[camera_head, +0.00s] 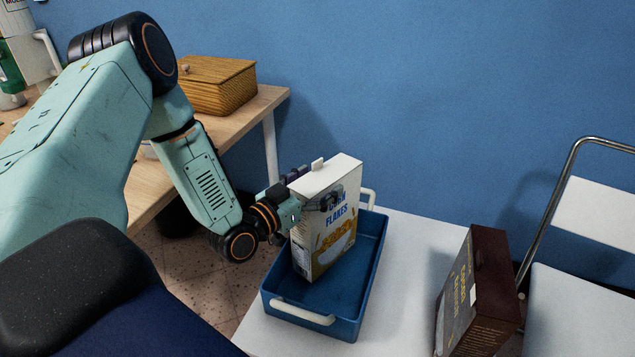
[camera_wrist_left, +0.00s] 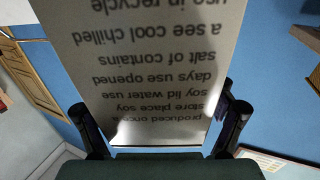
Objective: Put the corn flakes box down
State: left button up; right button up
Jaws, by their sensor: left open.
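The white corn flakes box (camera_head: 325,225) stands nearly upright, slightly tilted, inside the blue tray (camera_head: 345,326) on the white table. My left gripper (camera_head: 322,201) is at the upper part of the box, with a finger in front of its printed face. In the left wrist view the box's printed side (camera_wrist_left: 150,75) fills the middle, and the open fingers of my left gripper (camera_wrist_left: 158,128) lie on either side of it. The bottom of the box is inside the tray; whether it touches the tray floor is hard to tell. My right gripper is not in view.
A dark brown box (camera_head: 478,290) stands on the white table (camera_head: 408,245) to the right of the tray. A wooden desk with a wicker box (camera_head: 217,86) is at the back left. A white chair (camera_head: 580,300) is at the right. The table between tray and brown box is clear.

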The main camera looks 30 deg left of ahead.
pick_arm(q)
jog(key=shift+r+p, duration=0.45)
jog(key=shift+r, duration=0.15)
jog(key=shift+s+a+p, duration=0.3)
jog(key=shift+s+p, duration=0.6)
jog(key=shift+s, duration=1.1)
jog(key=shift+s+a+p, duration=0.3)
jog(key=shift+s+p, duration=0.6)
jog(key=shift+s, duration=1.05)
jog(key=shift+s+a+p, duration=0.3)
jog(key=shift+s+p, duration=0.6)
jog(key=shift+s, duration=1.1)
